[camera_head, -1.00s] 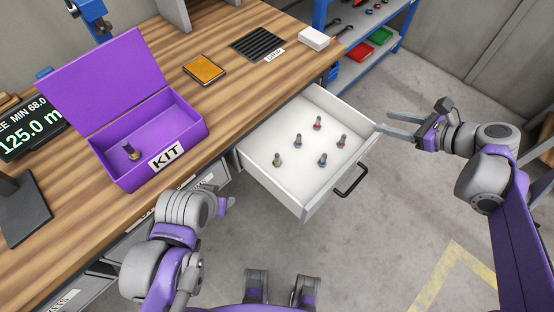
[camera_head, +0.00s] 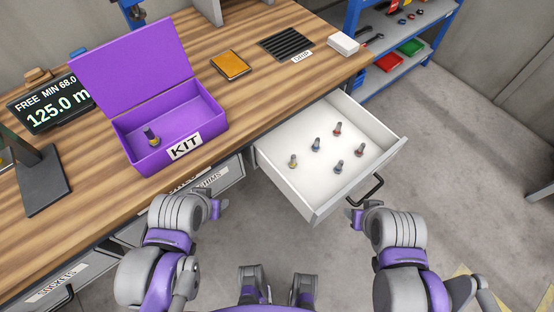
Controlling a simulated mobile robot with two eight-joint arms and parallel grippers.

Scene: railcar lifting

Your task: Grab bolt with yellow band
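A bolt with a yellow band (camera_head: 293,161) stands upright in the open white drawer (camera_head: 317,207), near its left side. Another bolt with a yellowish band (camera_head: 152,137) stands in the purple KIT box (camera_head: 208,132) on the bench. My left gripper (camera_head: 222,204) is low, below the KIT box and left of the drawer, and only its end shows. My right gripper (camera_head: 354,216) is just in front of the drawer, near its handle, partly hidden by my own arm. Neither gripper touches a bolt. The fingers of both cannot be made out.
Two red-banded bolts (camera_head: 337,129) and two blue-banded bolts (camera_head: 316,144) share the drawer. The drawer's black handle (camera_head: 372,190) juts out in front. A yellow-orange pad (camera_head: 230,65), a black grid (camera_head: 287,45) and a display (camera_head: 45,105) are on the bench.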

